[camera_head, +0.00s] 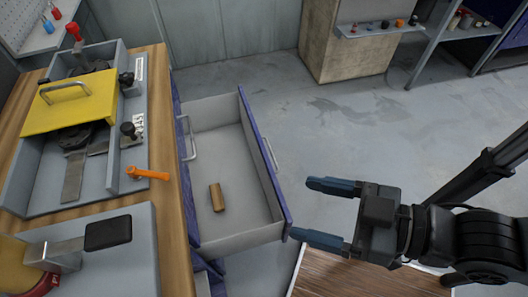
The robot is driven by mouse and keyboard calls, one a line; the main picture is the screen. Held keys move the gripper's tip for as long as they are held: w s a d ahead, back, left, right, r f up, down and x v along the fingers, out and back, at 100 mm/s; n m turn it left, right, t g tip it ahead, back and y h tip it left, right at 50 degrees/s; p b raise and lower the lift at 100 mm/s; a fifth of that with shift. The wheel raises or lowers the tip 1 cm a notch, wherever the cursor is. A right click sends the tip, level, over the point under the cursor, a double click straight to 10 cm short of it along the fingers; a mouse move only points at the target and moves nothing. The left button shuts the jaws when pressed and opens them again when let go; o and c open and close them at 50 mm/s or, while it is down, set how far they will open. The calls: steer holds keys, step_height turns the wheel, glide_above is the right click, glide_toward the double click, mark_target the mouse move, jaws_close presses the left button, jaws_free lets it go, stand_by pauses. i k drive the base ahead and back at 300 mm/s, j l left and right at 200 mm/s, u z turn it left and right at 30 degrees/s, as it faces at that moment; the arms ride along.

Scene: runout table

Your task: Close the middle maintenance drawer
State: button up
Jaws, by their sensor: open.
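The open drawer (238,146) has a grey interior and a blue front with a metal handle (269,153). It is pulled far out to the right from the blue cabinet under the wooden-topped table (168,150). A small brown block (216,197) lies inside it. My gripper (318,212) is open and empty, to the right of the drawer front. Its fingers point left, one near the front's lower right corner; I cannot tell whether it touches. Another metal handle (190,138) shows on the cabinet at the drawer's left. Which drawer level is open is hard to tell.
A grey fixture with a yellow cover (72,103) and an orange lever (147,173) sits on the table. A wooden board (345,278) lies below my gripper. Grey floor (350,120) is clear beyond the drawer, up to a box-like cabinet (345,50) and shelves.

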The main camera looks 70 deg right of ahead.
mark_target(232, 152)
steer(key=k+l+z, duration=0.1)
steer(key=l, duration=0.35)
steer(key=k+l, duration=0.15)
steer(key=l, duration=0.35)
steer(key=k+l+z, duration=0.15)
steer(key=l, duration=0.3)
